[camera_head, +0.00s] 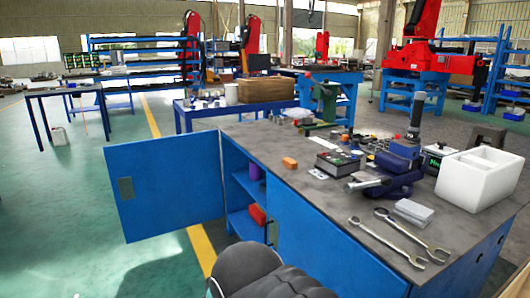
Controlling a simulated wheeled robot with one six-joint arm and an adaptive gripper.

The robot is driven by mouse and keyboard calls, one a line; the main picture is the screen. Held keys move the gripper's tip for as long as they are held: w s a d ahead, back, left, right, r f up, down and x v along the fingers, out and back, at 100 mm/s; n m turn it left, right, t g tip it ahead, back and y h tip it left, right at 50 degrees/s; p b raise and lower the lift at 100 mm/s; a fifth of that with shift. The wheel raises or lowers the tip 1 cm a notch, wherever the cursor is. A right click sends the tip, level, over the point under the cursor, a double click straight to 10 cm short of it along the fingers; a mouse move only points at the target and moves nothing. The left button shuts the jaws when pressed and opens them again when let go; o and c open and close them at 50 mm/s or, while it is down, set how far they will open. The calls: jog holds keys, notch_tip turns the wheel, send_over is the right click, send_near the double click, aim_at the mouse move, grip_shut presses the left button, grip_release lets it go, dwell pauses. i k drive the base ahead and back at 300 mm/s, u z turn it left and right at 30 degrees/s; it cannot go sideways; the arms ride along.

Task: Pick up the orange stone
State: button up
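A small orange block (290,163), which looks like the orange stone, lies on the grey top of the blue workbench (262,142), near its left edge above the open cabinet. It is apart from the other things on the bench, and nothing covers it. A dark, rounded part of my own arm (262,277) shows at the bottom centre, in front of the cabinet. My gripper's fingers do not show.
The blue cabinet door (168,185) stands open to the left. Inside are a purple item (255,171) and a red item (257,215). Right of the block are a control box (340,163), a vise (398,160), a white bin (483,180) and wrenches (388,220).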

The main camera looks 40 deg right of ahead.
aim_at(289, 163)
jog(key=i, duration=1.05)
jog(key=z, duration=1.4)
